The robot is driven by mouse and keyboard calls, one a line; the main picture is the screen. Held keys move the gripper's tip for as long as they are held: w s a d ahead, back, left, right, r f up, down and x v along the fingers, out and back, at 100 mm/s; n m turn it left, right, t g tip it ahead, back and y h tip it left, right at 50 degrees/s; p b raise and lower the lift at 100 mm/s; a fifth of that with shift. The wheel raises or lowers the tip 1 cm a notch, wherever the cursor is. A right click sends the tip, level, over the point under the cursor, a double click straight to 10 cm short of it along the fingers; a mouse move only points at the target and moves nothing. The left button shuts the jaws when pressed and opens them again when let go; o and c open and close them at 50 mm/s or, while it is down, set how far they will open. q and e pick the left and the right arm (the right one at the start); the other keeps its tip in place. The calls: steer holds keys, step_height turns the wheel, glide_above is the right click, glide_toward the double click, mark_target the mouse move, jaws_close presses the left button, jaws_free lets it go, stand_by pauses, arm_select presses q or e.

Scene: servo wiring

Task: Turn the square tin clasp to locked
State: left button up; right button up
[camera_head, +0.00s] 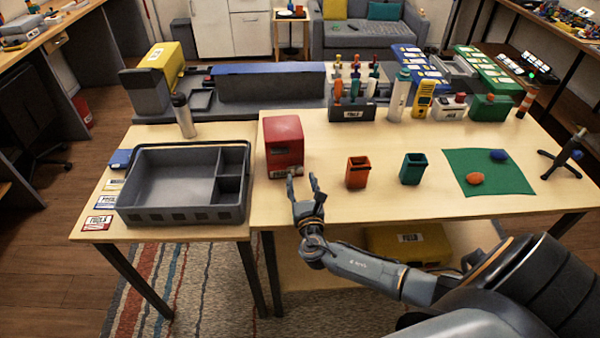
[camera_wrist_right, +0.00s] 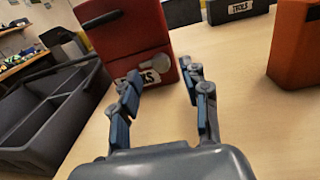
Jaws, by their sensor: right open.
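The red square tin (camera_head: 284,140) stands upright near the table's left front. It also shows in the right wrist view (camera_wrist_right: 125,35). Its clasp (camera_wrist_right: 153,62) looks like a grey rounded tab low on the front face, beside a white label. In the head view the clasp (camera_head: 297,171) is small, and I cannot tell its lock position. My right gripper (camera_head: 303,186) is open and empty, just in front of the tin. In the right wrist view its fingers (camera_wrist_right: 160,80) are spread, with the clasp beyond and between their tips. My left gripper is not in view.
A grey tray (camera_head: 180,214) sits left of the tin. An orange bin (camera_head: 357,172) and a teal bin (camera_head: 412,168) stand to the right. A green mat (camera_head: 490,185) lies farther right. The table between tin and orange bin is clear.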

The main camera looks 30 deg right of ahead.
mark_target(299, 170)
steer(key=shift+x, duration=1.6)
jaws_close()
